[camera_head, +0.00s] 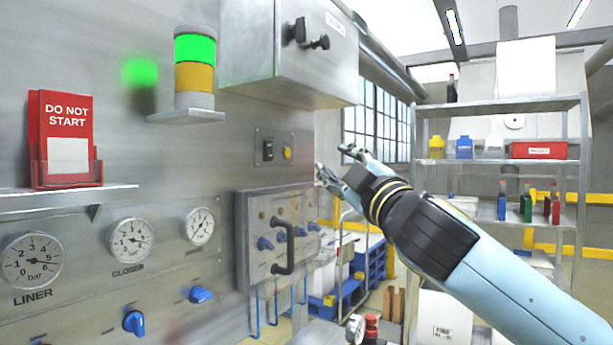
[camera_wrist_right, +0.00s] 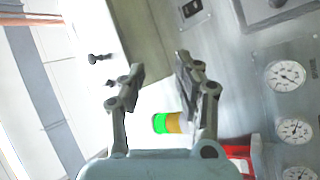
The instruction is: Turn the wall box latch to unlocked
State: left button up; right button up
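The grey wall box (camera_head: 285,60) is mounted high on the metal wall. Its black latch (camera_head: 300,30) and a second black knob (camera_head: 319,42) are on its front face; I cannot tell which position the latch is in. In the right wrist view the box (camera_wrist_right: 150,35) shows beyond the fingers, with the black latch hardware (camera_wrist_right: 98,58) left of the left finger. My right gripper (camera_head: 332,161) is below the box, apart from it. In the wrist view its two fingers (camera_wrist_right: 160,75) are spread with nothing between them. My left gripper is not in view.
A green and amber lamp (camera_head: 194,75) stands on a small bracket left of the box. A red sign holder (camera_head: 66,140) sits on a wall shelf (camera_head: 60,200). A panel with a black handle (camera_head: 284,248) and gauges (camera_head: 131,240) are lower. A storage rack (camera_head: 500,108) is at right.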

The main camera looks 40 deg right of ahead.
aim_at(306, 20)
jog(key=a+r+n+g+y, duration=0.2)
jog(key=a+r+n+y, duration=0.2)
jog(key=r+n+y, duration=0.85)
jog(key=a+r+n+g+y, duration=0.1)
jog(key=a+r+n+y, duration=0.3)
jog(key=r+n+y, duration=0.8)
jog(key=d+r+n+g+h, duration=0.25)
jog(key=d+n+h, duration=0.45)
jog(key=d+h, duration=0.6)
jog(key=shift+t, duration=0.25)
jog(key=p+x, duration=0.2)
jog(key=x, duration=0.1)
jog(key=a+p+x, duration=0.1)
jog(key=p+x, duration=0.1)
jog(key=x, duration=0.1)
jog(key=p+x, duration=0.3)
jog(key=shift+s+a+r, duration=0.15)
jog(key=shift+s+a, duration=0.1)
jog(key=shift+a, duration=0.05)
jog(key=shift+w+a+h, duration=0.25)
jog(key=shift+w, duration=0.3)
jog(key=shift+f, duration=0.2)
grip_shut()
